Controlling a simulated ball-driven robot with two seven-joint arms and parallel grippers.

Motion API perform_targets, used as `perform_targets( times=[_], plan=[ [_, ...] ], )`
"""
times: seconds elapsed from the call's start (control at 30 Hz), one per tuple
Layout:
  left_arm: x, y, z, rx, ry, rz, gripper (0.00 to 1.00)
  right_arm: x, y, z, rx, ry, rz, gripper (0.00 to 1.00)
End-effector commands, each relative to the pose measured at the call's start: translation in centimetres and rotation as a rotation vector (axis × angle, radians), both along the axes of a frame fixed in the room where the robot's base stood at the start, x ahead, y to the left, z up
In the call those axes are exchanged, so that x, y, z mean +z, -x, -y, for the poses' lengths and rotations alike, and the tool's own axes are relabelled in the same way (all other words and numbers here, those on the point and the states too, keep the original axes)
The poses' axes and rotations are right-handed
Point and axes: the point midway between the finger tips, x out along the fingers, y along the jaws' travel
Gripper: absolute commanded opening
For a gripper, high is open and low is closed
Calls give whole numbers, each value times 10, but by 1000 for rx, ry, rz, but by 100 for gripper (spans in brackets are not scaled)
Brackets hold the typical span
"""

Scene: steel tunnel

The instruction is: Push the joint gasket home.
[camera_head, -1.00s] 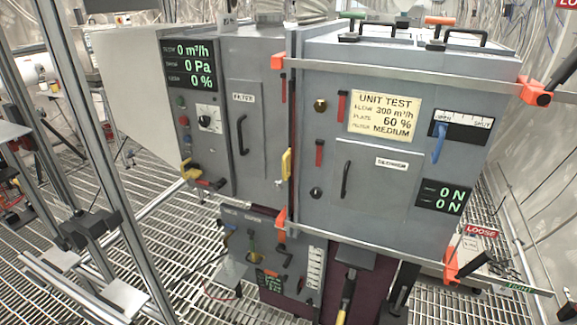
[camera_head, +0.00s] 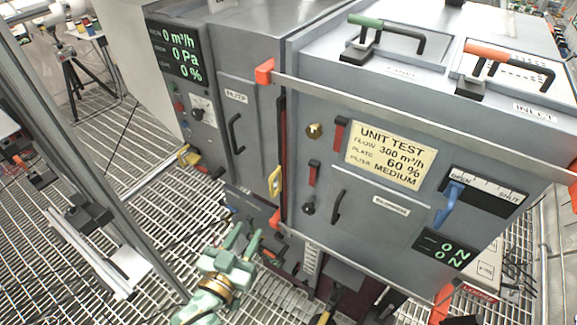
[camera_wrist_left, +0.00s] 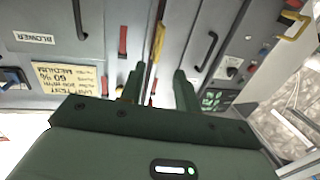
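The joint (camera_head: 284,145) is the narrow upright seam between the left grey filter cabinet (camera_head: 232,135) and the right grey test cabinet (camera_head: 370,150). A dark strip with some red shows in it; I cannot tell how far the gasket stands out. A yellow handle (camera_head: 275,181) sits beside the seam. My left gripper (camera_head: 243,237), green, is low in front of the cabinets, apart from them, fingers open and empty. In the left wrist view the open fingers (camera_wrist_left: 157,82) show either side of the seam (camera_wrist_left: 156,45). My right gripper is not in view.
Steel bars with orange corner blocks (camera_head: 265,71) run across the right cabinet. Handles (camera_head: 235,133) and a blue lever (camera_head: 448,203) stick out from the fronts. A metal post (camera_head: 90,150) rises at left. Open grating (camera_head: 130,150) lies between post and cabinets.

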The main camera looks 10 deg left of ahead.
Motion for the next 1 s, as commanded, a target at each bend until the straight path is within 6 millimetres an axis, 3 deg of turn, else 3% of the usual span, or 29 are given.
perform_targets(
  times=[0.17, 0.3, 0.7, 1.0],
  plan=[
    [7, -17, 2, 1, 3, 20, 33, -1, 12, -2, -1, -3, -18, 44],
    [7, -48, 7, 1, 3, 20, 33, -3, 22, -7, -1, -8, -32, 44],
    [5, -140, 22, 0, 3, 16, 33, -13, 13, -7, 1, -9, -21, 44],
    [5, -161, 25, 0, 2, 13, 33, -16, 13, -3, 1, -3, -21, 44]
  ],
)
